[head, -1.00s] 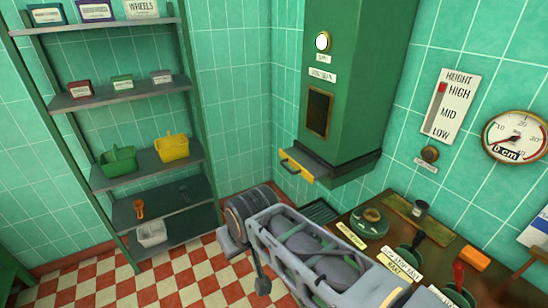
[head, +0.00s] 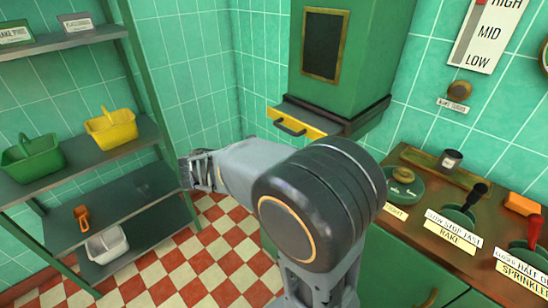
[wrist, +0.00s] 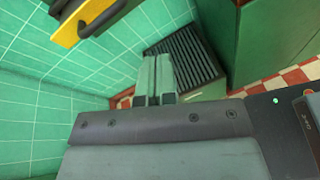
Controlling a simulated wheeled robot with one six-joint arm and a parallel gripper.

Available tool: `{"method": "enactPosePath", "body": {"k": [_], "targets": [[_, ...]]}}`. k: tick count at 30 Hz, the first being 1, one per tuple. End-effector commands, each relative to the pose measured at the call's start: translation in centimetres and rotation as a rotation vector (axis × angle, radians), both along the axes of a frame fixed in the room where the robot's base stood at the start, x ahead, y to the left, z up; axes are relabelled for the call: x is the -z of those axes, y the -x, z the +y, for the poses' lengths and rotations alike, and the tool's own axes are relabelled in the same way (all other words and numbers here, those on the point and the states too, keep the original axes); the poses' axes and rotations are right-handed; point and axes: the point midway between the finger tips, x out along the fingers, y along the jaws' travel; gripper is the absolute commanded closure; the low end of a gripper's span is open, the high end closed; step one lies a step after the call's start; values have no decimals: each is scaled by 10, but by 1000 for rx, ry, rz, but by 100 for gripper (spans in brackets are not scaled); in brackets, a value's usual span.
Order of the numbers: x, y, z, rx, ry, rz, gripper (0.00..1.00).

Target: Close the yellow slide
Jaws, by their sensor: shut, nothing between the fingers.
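The yellow slide (head: 297,122) is a flat yellow front with a dark handle. It sits in the dark frame at the foot of the green chute (head: 318,95) on the tiled wall, and its front juts out; how far it is pulled out I cannot tell. My gripper (head: 186,172) is left of the slide and lower in the head view, apart from it. The wrist view shows the slide and its handle (wrist: 85,22) at the upper left. There my gripper's fingers (wrist: 155,78) are together and empty, not touching the slide.
A shelf (head: 95,155) with a green basket (head: 33,160), a yellow basket (head: 111,128) and a white basket (head: 107,243) stands at left, near my gripper. A counter with levers (head: 467,205) is at right. A dark slatted grate (wrist: 188,55) lies below the slide.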

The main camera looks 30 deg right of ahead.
Motion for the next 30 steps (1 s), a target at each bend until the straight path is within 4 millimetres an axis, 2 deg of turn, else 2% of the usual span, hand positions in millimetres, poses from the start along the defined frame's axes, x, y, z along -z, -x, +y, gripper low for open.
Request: {"method": "enactPosePath", "body": {"k": [1, 6, 10, 13, 17, 30], "targets": [[23, -15, 3, -41, 100, 65, 100], [33, -52, 19, -133, 363, 201, 100], [34, -66, 27, -163, 469, 245, 100], [33, -72, 24, -170, 502, 258, 100], [28, -75, 7, -170, 508, 260, 100], [13, -90, -70, -171, 506, 259, 100]]}}
